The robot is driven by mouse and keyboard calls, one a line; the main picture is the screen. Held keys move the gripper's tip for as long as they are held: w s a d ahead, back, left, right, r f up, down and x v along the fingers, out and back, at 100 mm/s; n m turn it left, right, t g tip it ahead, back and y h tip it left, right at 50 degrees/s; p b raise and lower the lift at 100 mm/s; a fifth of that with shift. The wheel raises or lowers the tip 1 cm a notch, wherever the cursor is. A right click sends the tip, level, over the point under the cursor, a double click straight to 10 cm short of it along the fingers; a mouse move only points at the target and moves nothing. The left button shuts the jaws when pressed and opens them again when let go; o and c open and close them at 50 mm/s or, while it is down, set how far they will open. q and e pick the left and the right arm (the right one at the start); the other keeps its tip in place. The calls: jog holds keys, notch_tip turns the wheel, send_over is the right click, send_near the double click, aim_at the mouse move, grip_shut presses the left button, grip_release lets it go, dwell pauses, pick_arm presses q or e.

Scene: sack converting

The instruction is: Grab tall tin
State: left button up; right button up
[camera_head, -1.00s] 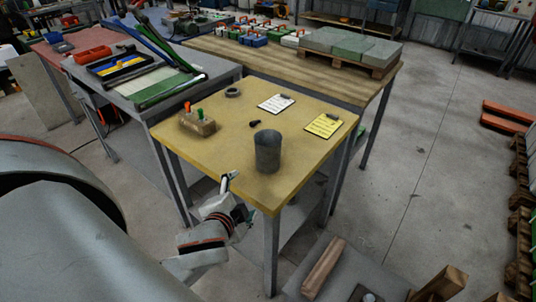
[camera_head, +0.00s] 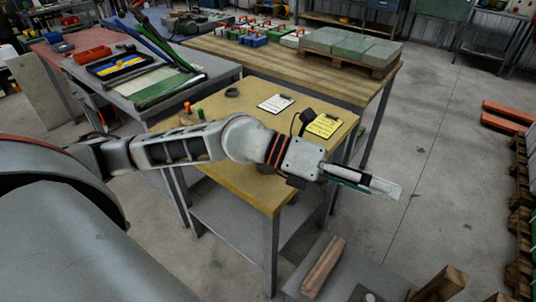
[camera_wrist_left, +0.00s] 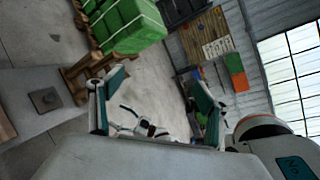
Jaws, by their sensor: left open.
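My left arm reaches across the yellow-topped table (camera_head: 253,193) from the left. Its gripper (camera_head: 372,183) extends past the table's right edge, over the floor in the picture. In the left wrist view the gripper (camera_wrist_left: 153,104) has its two fingers wide apart with nothing held between them. The tall grey tin stood on this table in the earlier head view; now my forearm and wrist cover that place, and I cannot make the tin out. It does not show in the wrist view. My right gripper is not identifiable in either view.
On the table are a clipboard with white paper (camera_head: 275,103), one with yellow paper (camera_head: 324,125) and a dark ring (camera_head: 233,92). A wooden block (camera_head: 323,267) lies low in front. The wrist view shows green stacked goods (camera_wrist_left: 130,22) beyond the fingers.

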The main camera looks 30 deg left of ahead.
pick_arm(q)
jog(key=w+a+f+y, duration=0.5)
jog(key=a+f+y, duration=0.1)
jog(key=a, duration=0.5)
jog(key=w+a+n+y, duration=0.1)
jog(key=a+y, duration=0.1)
jog(key=a, duration=0.5)
jog(key=w+a+n+t+y, duration=0.1)
jog(key=w+a+y, duration=0.1)
jog(key=a, duration=0.5)
jog(key=w+a+n+t+y, duration=0.1)
jog(key=a+n+y, duration=0.1)
jog(key=a+y, duration=0.2)
jog(key=shift+w+a+r, duration=0.1)
jog(key=shift+w+a, duration=0.05)
jog(key=shift+a, duration=0.65)
jog(key=shift+w+a, duration=0.15)
jog(key=shift+a, duration=0.6)
jog(key=shift+w+a, duration=0.15)
jog(key=shift+a, duration=0.15)
jog(key=x, duration=0.7)
jog(key=shift+d+f, duration=0.1)
jog(key=shift+f, duration=0.2)
jog(key=shift+w+r, duration=0.1)
jog(key=c, duration=1.5)
